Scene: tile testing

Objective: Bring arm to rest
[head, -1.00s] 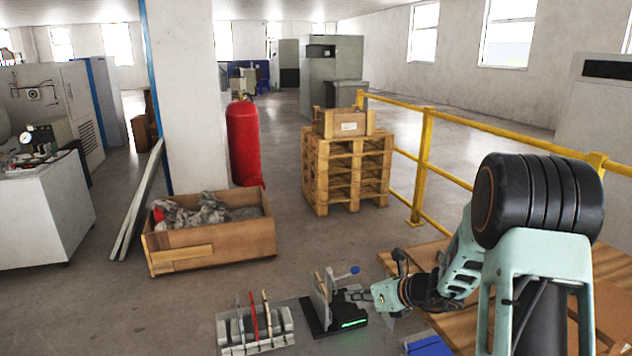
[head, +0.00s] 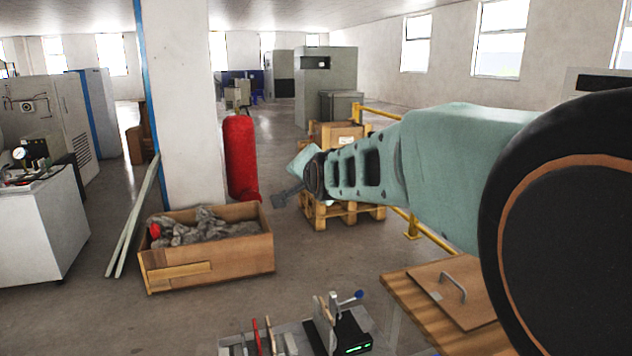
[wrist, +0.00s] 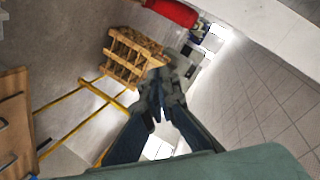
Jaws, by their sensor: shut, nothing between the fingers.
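My arm stretches across the right half of the head view, raised above the bench. The fingers are clear of any surface. The tile testing device (head: 340,328) with a blue knob and green lights stands below on the bench, apart from the gripper.
A wooden board with a handle (head: 462,300) lies at right. A wooden crate (head: 215,265), red cylinder (head: 241,160), stacked pallets (head: 345,213) and yellow railing (head: 375,111) stand beyond. The floor between is open.

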